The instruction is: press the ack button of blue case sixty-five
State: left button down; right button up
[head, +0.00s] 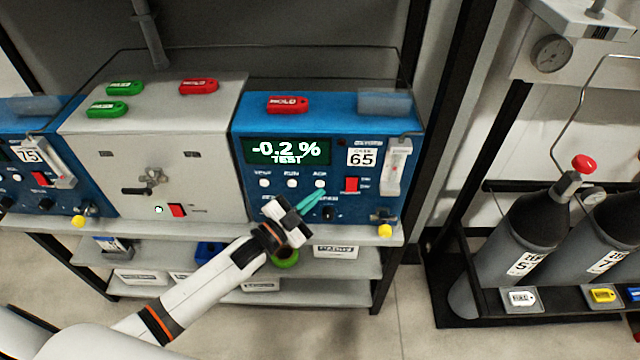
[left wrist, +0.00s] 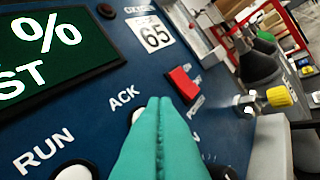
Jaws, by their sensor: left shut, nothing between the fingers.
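Blue case sixty-five (head: 240,150) stands on the shelf, with a "65" label and a green display reading "-0.2 %" and "TEST". Its white ACK button (head: 320,183) is the rightmost of three in a row under the display. My left gripper (head: 318,194) is shut and empty, its teal fingertips just below the ACK button. In the left wrist view the fingers (left wrist: 159,105) partly cover the ACK button (left wrist: 135,116). I cannot tell whether the tips touch it. The RUN button (left wrist: 72,172) is to the left. My right gripper is not in view.
A red switch (head: 351,184) and a yellow-capped fitting (head: 385,230) are right of the button. A grey case (head: 100,150) stands to the left, with blue case seventy-five (head: 60,190) beyond it. Gas cylinders (head: 520,240) stand in a rack at the right.

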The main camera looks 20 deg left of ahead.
pick_arm(q)
jog(key=shift+w+a, duration=0.1)
jog(key=shift+w, duration=0.3)
jog(key=shift+w+a+b, duration=0.1)
jog(key=shift+w+b, duration=0.2)
jog(key=shift+w, duration=0.05)
dwell(0.6)
dwell(0.3)
jog(key=shift+s+d+p, duration=0.25)
jog(key=shift+s+p, duration=0.2)
jog(key=shift+s, duration=0.35)
jog(key=s+p, duration=0.1)
jog(key=s, duration=0.1)
jog(key=s+d+p, duration=0.1)
jog(key=s, duration=0.1)
jog(key=shift+s+d, duration=0.15)
jog(key=shift+s, duration=0.25)
jog(key=shift+f, duration=0.1)
dwell(0.4)
